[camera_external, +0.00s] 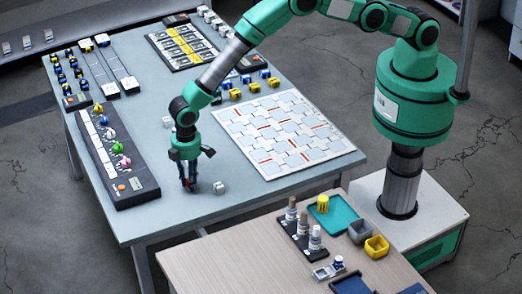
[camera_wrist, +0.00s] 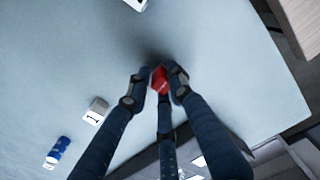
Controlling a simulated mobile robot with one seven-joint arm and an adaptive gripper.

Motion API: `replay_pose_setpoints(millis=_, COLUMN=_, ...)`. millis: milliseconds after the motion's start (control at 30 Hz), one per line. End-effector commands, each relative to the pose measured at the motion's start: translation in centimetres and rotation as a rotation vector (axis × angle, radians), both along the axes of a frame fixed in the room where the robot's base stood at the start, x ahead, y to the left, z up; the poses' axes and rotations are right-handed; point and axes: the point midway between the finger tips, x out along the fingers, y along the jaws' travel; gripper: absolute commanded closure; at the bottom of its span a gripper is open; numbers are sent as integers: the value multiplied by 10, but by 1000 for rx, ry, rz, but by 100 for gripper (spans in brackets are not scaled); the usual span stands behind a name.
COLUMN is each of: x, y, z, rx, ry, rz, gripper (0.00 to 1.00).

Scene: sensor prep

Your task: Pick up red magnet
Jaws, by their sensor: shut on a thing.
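The red magnet (camera_wrist: 159,79) is a small red block held between the fingers of my gripper (camera_wrist: 158,86) in the wrist view. The fingers are shut on it, and they cover part of its sides. In the external view my gripper (camera_external: 188,186) points straight down near the front edge of the grey-blue table (camera_external: 185,226), low over the surface. There the magnet is mostly hidden by the fingers. I cannot tell whether it touches the table.
A small white cube (camera_external: 219,187) stands just right of my gripper. A black panel with coloured knobs (camera_external: 137,187) lies to the left, and a white tiled board (camera_external: 290,165) to the right. A wooden table (camera_external: 215,268) with bottles and trays stands in front. The table around my gripper is mostly clear.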

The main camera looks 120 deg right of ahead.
Motion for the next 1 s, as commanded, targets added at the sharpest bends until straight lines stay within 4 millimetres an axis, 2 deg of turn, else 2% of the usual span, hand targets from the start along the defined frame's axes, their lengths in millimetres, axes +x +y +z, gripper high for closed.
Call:
replay_pose_setpoints(millis=167, x=1, y=0, z=10, rx=0, ry=-1, rz=0, gripper=100)
replay_pose_setpoints(millis=400, x=1, y=0, z=37, rx=0, ry=-3, rz=0, gripper=100)
replay_pose_setpoints(millis=667, x=-36, y=2, z=38, rx=0, ry=1, rz=0, gripper=100)
replay_pose_setpoints(millis=1000, x=-92, y=4, z=43, rx=0, ry=1, rz=0, gripper=100)
